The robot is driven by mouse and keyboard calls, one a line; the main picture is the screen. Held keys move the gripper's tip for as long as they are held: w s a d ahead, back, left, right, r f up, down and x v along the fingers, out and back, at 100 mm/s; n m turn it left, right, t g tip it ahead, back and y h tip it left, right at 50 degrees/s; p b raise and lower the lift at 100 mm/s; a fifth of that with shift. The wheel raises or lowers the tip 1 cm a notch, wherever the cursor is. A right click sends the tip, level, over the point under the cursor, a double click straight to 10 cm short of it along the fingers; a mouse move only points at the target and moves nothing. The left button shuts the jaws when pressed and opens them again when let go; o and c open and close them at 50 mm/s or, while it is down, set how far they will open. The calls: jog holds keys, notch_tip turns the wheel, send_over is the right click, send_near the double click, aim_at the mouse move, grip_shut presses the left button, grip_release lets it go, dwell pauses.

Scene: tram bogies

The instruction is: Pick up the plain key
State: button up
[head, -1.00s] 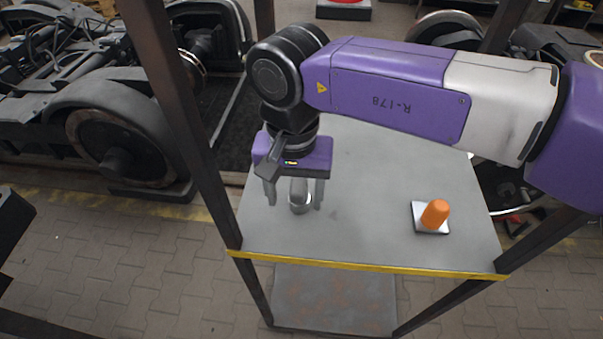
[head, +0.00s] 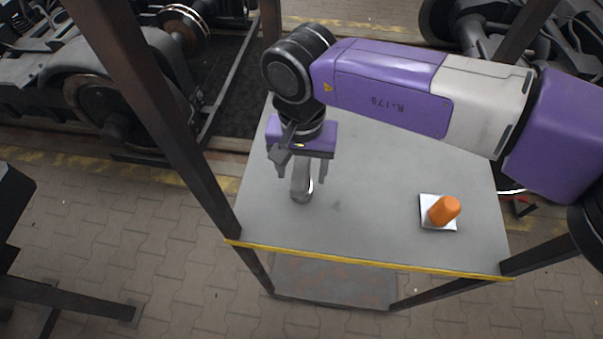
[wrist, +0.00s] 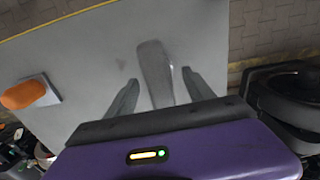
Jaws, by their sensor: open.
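A plain grey, tapered piece (head: 301,188), which I take to be the plain key, stands on the grey table in the head view. In the wrist view the grey key (wrist: 154,68) lies between my two fingers and reaches out past their tips. My gripper (head: 302,177) is open above the table, with one finger on each side of the key's upper part. Gaps show between the key and both fingers in the wrist view (wrist: 160,80). The key's upper end is partly hidden by the gripper body.
An orange piece (head: 444,209) on a white square plate (head: 431,224) sits to the right on the table (head: 370,215). The table has a yellow front edge (head: 370,261) and dark posts (head: 165,110). Bogies stand behind. The table between key and orange piece is clear.

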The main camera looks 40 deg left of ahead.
jog(key=shift+s+f, duration=0.1)
jog(key=shift+f, duration=1.1)
grip_shut()
jog(key=shift+r, duration=0.1)
